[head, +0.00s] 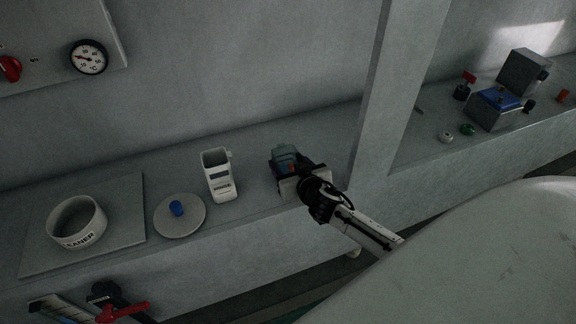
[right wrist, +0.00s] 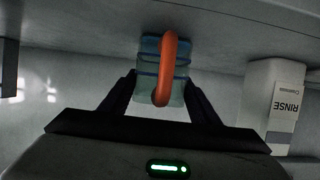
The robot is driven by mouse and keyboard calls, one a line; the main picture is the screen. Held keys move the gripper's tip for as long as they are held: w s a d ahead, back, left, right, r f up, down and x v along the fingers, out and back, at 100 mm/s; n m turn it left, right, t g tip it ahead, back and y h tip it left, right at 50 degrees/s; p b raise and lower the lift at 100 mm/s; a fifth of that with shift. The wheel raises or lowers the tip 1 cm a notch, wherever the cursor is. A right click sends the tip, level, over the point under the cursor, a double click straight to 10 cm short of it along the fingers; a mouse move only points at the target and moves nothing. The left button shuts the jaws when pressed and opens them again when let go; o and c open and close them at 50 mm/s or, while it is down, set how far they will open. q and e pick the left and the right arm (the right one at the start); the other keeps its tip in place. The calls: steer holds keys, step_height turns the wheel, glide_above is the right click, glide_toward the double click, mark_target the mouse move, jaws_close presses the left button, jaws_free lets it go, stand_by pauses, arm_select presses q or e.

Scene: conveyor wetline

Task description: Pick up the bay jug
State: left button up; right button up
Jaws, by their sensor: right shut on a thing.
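The jug, a blue-green see-through vessel (head: 284,153) with an orange handle, is at the middle of the grey ledge in the head view, partly hidden by my right gripper (head: 289,180). In the right wrist view the jug (right wrist: 150,85) is between the two black fingers, with its orange handle (right wrist: 168,70) facing the camera. My right gripper (right wrist: 160,100) is shut on the jug. I cannot tell whether the jug's base touches the ledge. My left gripper is not in view.
A white RINSE jug (head: 218,175) stands left of the held jug, then a round lid (head: 180,222) with a blue knob and a CLEANER pot (head: 77,222). A grey post (head: 385,95) rises close on the right. Beyond it are a blue-topped box (head: 494,112) and small parts.

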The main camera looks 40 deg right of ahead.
steer(key=shift+r, duration=0.2)
steer(key=shift+c, duration=0.2)
step_height(320, 180, up, 10)
steer(key=p, duration=0.2)
steer(key=shift+f+p, duration=0.15)
steer(key=shift+p, duration=0.2)
